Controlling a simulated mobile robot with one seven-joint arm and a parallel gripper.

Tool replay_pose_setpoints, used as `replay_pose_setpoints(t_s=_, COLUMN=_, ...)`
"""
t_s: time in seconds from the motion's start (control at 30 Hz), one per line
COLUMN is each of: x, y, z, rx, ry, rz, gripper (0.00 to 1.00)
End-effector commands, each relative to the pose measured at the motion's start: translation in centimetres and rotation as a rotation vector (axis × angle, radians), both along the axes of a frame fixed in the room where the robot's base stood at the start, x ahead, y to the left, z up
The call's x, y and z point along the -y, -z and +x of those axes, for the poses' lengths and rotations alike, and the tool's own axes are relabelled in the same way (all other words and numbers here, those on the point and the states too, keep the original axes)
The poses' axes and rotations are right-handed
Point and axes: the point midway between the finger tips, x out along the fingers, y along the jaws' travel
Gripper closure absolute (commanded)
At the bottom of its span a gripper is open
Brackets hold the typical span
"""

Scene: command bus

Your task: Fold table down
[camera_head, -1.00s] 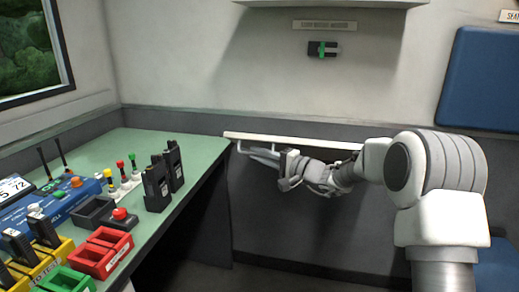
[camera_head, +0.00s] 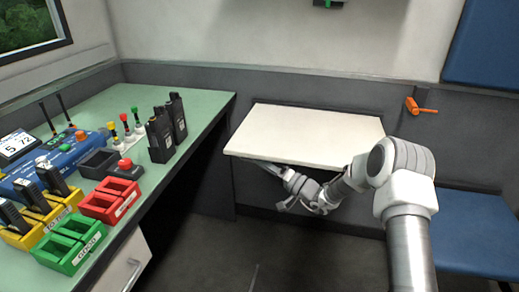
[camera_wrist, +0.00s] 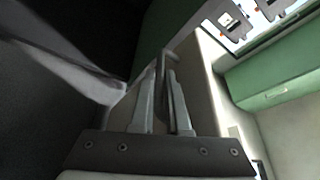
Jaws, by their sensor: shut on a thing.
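The white fold-down table (camera_head: 305,132) is attached to the dark lower wall along its back edge. Its top is visible, and its front edge sits lower in the picture than its back edge. My gripper (camera_head: 262,163) is at the front left edge, reaching from below, and is shut on the table there. In the wrist view both fingers of my gripper (camera_wrist: 160,95) lie close together against pale surfaces. The exact grip point is hard to make out. An orange latch (camera_head: 420,107) is on the wall right of the table.
A green counter (camera_head: 125,108) stands left of the table, with radios (camera_head: 162,135), red bins (camera_head: 108,202), green bins (camera_head: 70,243) and a blue device (camera_head: 55,168). A blue seat (camera_head: 470,230) is at the right. The tabletop is clear, and dark floor (camera_head: 310,255) lies below it.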

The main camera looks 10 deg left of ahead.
Motion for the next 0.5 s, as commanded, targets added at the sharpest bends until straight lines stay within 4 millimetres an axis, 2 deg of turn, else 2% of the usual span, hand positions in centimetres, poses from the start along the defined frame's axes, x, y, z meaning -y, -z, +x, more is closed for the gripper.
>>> replay_pose_setpoints(t_s=0.2, x=0.1, y=1.5, z=0.3, rx=0.051, ry=0.001, rz=-0.003, gripper=1.00)
replay_pose_setpoints(t_s=0.5, x=0.1, y=2.2, z=0.3, rx=0.060, ry=0.002, rz=-0.008, gripper=1.00)
